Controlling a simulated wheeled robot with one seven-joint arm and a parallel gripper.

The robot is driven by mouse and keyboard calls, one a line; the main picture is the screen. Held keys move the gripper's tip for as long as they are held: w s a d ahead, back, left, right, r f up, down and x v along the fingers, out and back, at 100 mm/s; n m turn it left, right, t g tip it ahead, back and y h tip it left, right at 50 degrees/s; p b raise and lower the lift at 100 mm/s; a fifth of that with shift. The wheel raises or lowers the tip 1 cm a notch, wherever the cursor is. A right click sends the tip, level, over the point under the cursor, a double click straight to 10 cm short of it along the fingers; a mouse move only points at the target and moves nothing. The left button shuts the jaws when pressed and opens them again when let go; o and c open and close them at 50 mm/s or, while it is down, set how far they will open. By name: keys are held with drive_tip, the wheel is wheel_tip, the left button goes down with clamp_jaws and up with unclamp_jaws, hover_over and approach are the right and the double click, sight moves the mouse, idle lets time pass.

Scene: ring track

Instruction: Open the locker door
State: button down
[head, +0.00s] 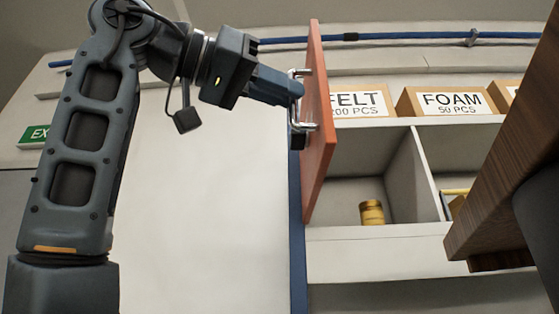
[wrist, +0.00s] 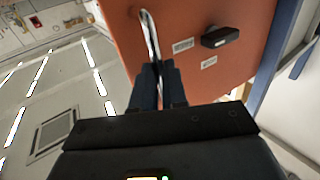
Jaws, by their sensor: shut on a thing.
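The orange locker door (head: 318,130) stands swung out from the locker (head: 375,236), seen nearly edge-on in the head view. It fills the upper middle of the wrist view (wrist: 225,65). Its metal bar handle (head: 304,126) is on the left face, and its upper end shows in the wrist view (wrist: 147,25). My gripper (head: 297,90) is shut on the handle. In the wrist view the fingers (wrist: 158,68) are close together around the bar. A dark latch block (wrist: 220,37) and two small labels are on the door face.
Inside the open locker are pale compartments with a gold can (head: 371,212). Boxes marked FELT (head: 361,101) and FOAM (head: 445,101) stand on top. A brown wooden piece (head: 505,160) blocks the right foreground. A blue post (head: 297,240) edges the locker.

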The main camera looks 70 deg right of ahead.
drive_tip(key=shift+w+d, duration=0.2)
drive_tip(key=shift+d, duration=0.3)
drive_tip(key=c, duration=1.4)
unclamp_jaws()
drive_tip(key=shift+d, duration=0.3)
drive_tip(key=shift+o, duration=1.1)
drive_tip(key=shift+a, duration=0.1)
drive_tip(key=b+v, duration=0.1)
drive_tip(key=v, duration=0.7)
